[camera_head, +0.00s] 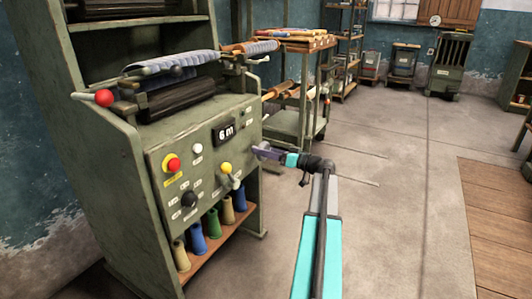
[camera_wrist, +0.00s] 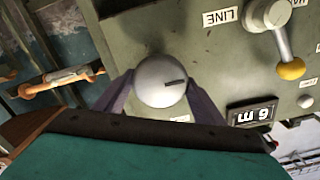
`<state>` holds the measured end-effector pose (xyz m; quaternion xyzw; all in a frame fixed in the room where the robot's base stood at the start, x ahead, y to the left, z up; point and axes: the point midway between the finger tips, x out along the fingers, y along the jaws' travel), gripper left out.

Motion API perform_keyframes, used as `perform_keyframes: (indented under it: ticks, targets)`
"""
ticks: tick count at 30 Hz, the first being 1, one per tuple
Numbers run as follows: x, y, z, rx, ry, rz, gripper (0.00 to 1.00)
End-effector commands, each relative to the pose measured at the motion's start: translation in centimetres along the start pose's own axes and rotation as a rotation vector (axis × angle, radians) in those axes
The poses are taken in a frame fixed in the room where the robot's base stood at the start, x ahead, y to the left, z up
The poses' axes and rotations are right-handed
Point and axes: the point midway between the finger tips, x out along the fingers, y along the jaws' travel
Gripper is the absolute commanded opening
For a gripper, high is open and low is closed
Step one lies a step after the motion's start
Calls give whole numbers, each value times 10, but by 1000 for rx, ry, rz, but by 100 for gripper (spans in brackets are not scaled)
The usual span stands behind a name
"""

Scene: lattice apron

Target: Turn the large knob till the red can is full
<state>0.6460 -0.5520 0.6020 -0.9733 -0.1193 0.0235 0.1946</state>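A pale grey round knob (camera_wrist: 160,82) with a dark line mark sits on the green machine's panel (camera_wrist: 200,40). My gripper (camera_wrist: 161,92) has one finger on each side of it, and both fingertips appear to touch its rim. In the head view my gripper (camera_head: 264,152) reaches the right edge of the panel, beside the "6 m" display (camera_head: 224,132), and hides the knob. The display also shows in the wrist view (camera_wrist: 252,112). I see no red can. Several coloured, can-like cones, such as a blue one (camera_head: 196,240), stand on the machine's low shelf.
A yellow-tipped lever (camera_head: 226,170), a red button (camera_head: 172,164), a white button (camera_head: 197,149) and a black knob (camera_head: 189,199) are on the panel. A red-balled handle (camera_head: 104,97) sticks out left. A cart (camera_head: 300,125) stands behind. The concrete floor (camera_head: 390,210) at right is clear.

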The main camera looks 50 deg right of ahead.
Motion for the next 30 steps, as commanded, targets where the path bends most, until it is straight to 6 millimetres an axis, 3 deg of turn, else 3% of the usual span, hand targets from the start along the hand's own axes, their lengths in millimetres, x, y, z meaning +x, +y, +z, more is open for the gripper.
perform_keyframes:
  ticks: [14, 30]
  targets:
    - [-1, 1, -1, 71, 0, 4, 41]
    - [-1, 1, -4, 481, 0, 5, 41]
